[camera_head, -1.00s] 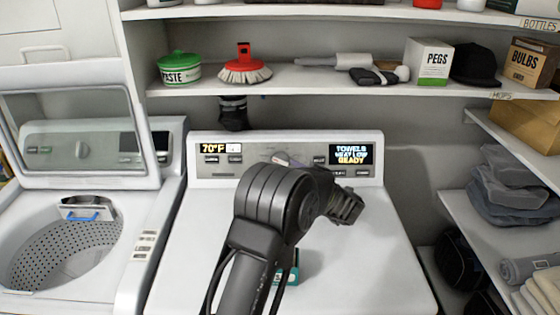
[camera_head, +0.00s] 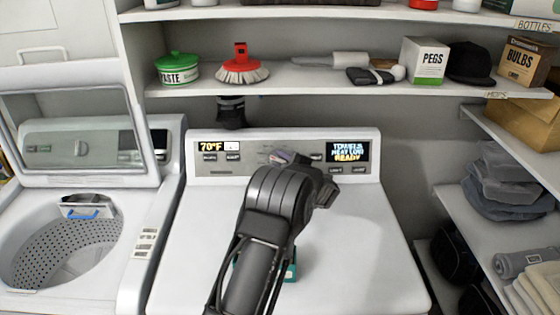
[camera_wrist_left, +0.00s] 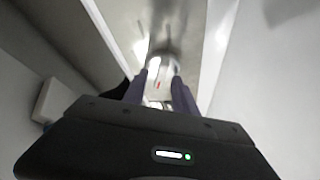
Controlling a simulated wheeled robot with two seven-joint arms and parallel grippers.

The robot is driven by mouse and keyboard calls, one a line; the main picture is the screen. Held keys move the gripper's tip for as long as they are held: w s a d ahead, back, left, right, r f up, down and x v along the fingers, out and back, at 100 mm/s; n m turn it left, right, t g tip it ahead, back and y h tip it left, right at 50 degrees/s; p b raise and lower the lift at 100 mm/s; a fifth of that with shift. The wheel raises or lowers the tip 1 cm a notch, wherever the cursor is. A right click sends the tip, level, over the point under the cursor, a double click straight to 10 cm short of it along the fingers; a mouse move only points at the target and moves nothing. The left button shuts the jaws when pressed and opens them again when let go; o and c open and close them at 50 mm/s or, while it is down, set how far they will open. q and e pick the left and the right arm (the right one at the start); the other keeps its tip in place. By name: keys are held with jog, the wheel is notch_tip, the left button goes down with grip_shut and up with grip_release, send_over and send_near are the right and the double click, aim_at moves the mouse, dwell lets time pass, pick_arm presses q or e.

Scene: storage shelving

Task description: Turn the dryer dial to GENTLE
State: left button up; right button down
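The dryer (camera_head: 385,235) stands in the middle of the head view, its control panel (camera_head: 250,146) along the back. Its right display (camera_head: 348,151) reads TOWELS, HEAT LOW, READY. My left gripper (camera_head: 290,157) reaches the panel's middle, its fingers mostly hidden behind my wrist. The dial is hidden there by the gripper. In the left wrist view the gripper (camera_wrist_left: 159,93) has its two fingers apart, with the pale round dial (camera_wrist_left: 155,68) and a small red mark between their tips. I cannot tell whether they touch it. My right gripper is out of view.
A teal item (camera_head: 291,271) lies on the dryer top, partly behind my left arm. The open washer (camera_head: 125,290) stands left. A shelf (camera_head: 300,79) with a green tin (camera_head: 178,69) and red brush (camera_head: 241,66) hangs above. Side shelves hold folded cloths (camera_head: 505,190).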

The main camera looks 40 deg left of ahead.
pick_arm(q)
jog(key=shift+c, duration=0.5)
grip_shut()
jog(key=shift+f, duration=0.1)
